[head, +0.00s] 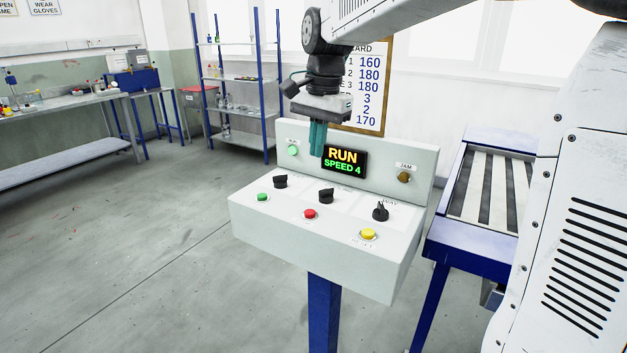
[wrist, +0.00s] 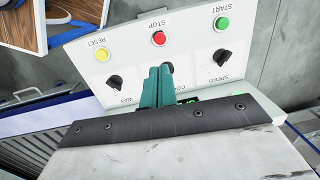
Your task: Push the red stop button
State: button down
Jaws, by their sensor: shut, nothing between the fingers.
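The red stop button (head: 310,214) sits in the front row of the light grey control panel (head: 262,215), between the green and yellow buttons. It also shows in the wrist view (wrist: 158,39), just beyond my fingertips, under the label STOP. My gripper (head: 318,150) is above the panel, pointing down, in front of the display at the back. Its teal fingers are together and empty, also in the wrist view (wrist: 160,70). The fingertips are apart from the red button. The display (head: 344,161) reads RUN, SPEED 4.
A green start button (head: 262,197) and a yellow reset button (head: 368,234) flank the red one. Black knobs (head: 326,195) stand behind the buttons; one is partly hidden by my fingers in the wrist view. A conveyor (head: 490,190) stands to the right. Floor on the left is clear.

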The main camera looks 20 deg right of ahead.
aim_at(311, 212)
jog(key=f, duration=0.9)
jog(key=a+f, duration=0.1)
jog(key=f, duration=0.3)
jog(key=shift+w+f, duration=0.25)
jog(key=shift+s+f, duration=0.25)
jog(key=shift+f, duration=0.8)
jog(key=shift+w+r, duration=0.15)
jog(key=shift+r, duration=0.1)
notch_tip(311, 212, up, 15)
jog(key=d, duration=0.1)
jog(key=shift+f, duration=0.15)
